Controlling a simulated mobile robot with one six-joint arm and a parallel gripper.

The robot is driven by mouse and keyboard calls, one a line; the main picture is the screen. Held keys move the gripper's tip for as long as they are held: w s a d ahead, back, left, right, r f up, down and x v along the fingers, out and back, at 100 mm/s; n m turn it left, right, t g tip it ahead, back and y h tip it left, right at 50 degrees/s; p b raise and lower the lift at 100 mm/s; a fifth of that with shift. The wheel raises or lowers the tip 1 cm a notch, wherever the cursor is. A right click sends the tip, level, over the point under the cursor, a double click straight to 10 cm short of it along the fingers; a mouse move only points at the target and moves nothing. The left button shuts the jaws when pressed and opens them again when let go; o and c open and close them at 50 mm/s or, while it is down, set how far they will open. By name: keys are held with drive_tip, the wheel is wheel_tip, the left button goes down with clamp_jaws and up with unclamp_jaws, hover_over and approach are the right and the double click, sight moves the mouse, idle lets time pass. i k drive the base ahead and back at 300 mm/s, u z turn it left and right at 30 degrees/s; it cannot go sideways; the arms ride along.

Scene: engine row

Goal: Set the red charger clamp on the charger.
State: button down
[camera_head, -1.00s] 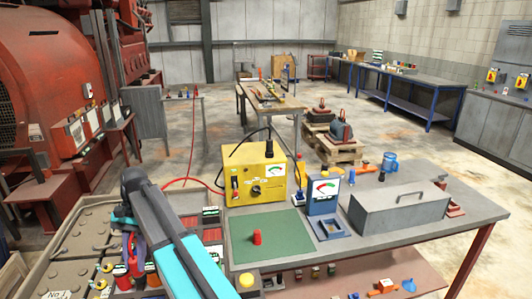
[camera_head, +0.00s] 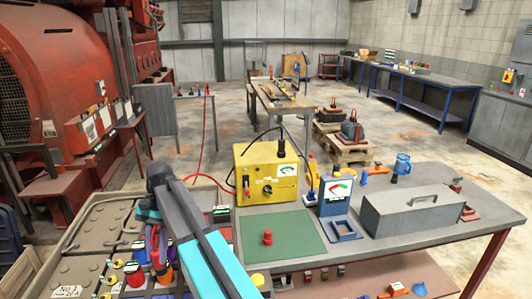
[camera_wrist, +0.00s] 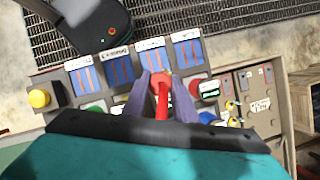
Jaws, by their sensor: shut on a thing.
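The charger (camera_head: 270,177) is a yellow box with a dial and a knob, standing upright at the back left of the grey bench. In the wrist view my gripper (camera_wrist: 163,97) is shut on a red clamp (camera_wrist: 161,84), held between its two purple-grey fingers. A red stem runs from the clamp back toward the wrist.
A green mat (camera_head: 285,250) with a red knob-like piece (camera_head: 267,238) lies in front of the charger. A blue meter (camera_head: 336,194) and a grey toolbox (camera_head: 412,209) stand to its right. The battery tray (camera_head: 88,219) is at left. A red cable (camera_head: 215,135) hangs behind.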

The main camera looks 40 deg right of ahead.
sight(251, 156)
drive_tip(key=u, duration=0.05)
drive_tip(key=i, duration=1)
drive_tip(key=z, duration=0.05)
